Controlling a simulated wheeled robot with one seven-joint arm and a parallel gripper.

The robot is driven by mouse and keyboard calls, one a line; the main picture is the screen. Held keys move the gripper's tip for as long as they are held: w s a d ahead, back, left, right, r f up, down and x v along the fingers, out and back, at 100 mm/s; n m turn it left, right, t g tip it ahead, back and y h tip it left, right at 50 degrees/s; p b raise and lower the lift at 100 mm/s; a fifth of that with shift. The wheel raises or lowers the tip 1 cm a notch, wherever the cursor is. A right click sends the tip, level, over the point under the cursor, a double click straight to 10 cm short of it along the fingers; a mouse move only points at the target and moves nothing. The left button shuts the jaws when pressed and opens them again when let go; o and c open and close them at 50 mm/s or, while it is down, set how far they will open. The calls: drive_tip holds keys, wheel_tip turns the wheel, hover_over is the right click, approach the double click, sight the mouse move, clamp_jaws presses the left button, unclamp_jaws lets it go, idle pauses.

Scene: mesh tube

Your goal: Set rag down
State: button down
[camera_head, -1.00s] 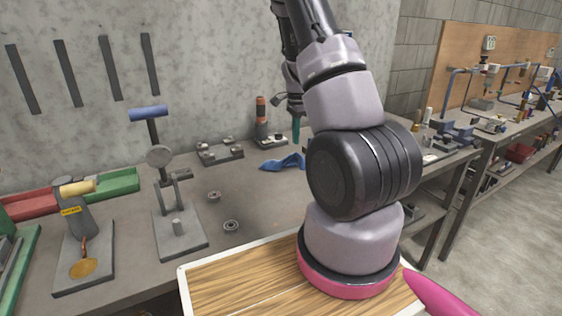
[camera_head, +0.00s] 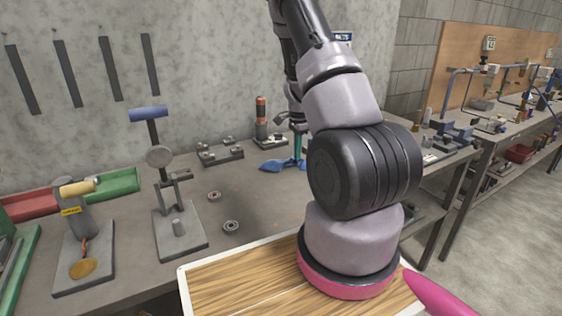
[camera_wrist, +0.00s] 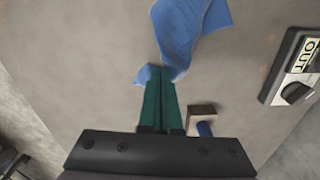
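The blue rag (camera_head: 284,165) lies crumpled on the grey workbench in the head view, behind and left of my arm's large black joint. My gripper (camera_head: 298,156) points down with its teal fingers reaching the rag. In the wrist view, the fingers (camera_wrist: 162,72) are close together, and the blue rag (camera_wrist: 183,35) spreads from their tips, with a small fold on the left side. The fingers appear shut on the rag. The rag's right end is partly hidden by my arm in the head view.
The workbench (camera_head: 262,205) has free room left of the rag. A blue-handled press (camera_head: 160,155) stands left.

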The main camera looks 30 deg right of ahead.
drive_tip(key=shift+f, duration=1.5)
drive_tip(key=s+a+r+n+t+y, duration=0.15)
drive_tip(key=a+r, duration=0.25)
drive_tip(key=r, duration=0.6)
drive_tip(key=s+a+r+n+t, duration=0.1)
drive_tip(key=s+a+r+n, duration=0.25)
drive_tip(key=r, duration=0.65)
drive_tip(key=s+a+r+n+t+y, duration=0.15)
drive_tip(key=a+r, duration=0.35)
drive_tip(key=r, duration=0.5)
drive_tip(key=s+a+r+n+t, duration=0.1)
drive_tip(key=s+a+r+n, duration=0.1)
drive_tip(key=s, duration=0.4)
drive_tip(key=s+a+r+n+t, duration=0.1)
drive_tip(key=s+a+r+n, duration=0.2)
drive_tip(key=s+a+r, duration=0.1)
drive_tip(key=s+a+r+n+t+h, duration=0.1)
drive_tip(key=s+a+r+n, duration=0.2)
drive_tip(key=s, duration=0.5)
drive_tip(key=shift+s+r, duration=0.25)
drive_tip(key=shift+r, duration=0.55)
